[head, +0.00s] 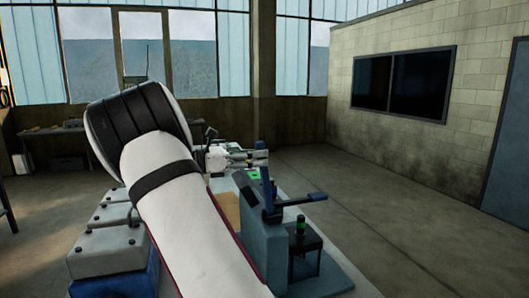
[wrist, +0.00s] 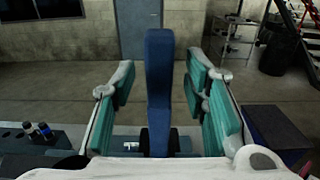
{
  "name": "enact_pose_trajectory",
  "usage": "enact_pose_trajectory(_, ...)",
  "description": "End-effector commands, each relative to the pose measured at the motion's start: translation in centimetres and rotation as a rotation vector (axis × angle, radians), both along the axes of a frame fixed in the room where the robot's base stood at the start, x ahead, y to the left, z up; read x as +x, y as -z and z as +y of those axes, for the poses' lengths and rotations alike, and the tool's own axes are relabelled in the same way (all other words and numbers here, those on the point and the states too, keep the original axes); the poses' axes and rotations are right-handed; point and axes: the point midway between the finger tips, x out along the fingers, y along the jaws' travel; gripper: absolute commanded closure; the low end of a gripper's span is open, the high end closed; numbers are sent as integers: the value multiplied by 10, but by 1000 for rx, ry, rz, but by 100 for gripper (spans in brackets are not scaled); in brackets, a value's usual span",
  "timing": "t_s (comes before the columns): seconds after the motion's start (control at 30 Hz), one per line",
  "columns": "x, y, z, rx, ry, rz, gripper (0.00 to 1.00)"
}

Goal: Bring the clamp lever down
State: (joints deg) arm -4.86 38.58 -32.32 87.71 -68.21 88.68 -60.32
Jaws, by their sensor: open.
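The clamp lever (wrist: 158,80) is a blue upright bar in the middle of the wrist view. My gripper (wrist: 161,98) is open, with one teal-padded finger on each side of the lever and a visible gap on both sides. In the head view my gripper (head: 263,156) is small, beyond my white arm, and points right. The lever's foot is partly hidden by my gripper's body in the wrist view.
Grey-lidded boxes (head: 108,250) stand left of my arm. The floor at right is clear.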

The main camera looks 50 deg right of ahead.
Motion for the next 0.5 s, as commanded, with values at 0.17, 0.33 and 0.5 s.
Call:
enact_pose_trajectory(0.17, -9, 0, -14, 1, 0, 1, 59)
enact_pose_trajectory(0.33, -10, 0, -18, 1, -1, -1, 59)
enact_pose_trajectory(0.5, -10, 1, -17, 1, -1, -1, 59)
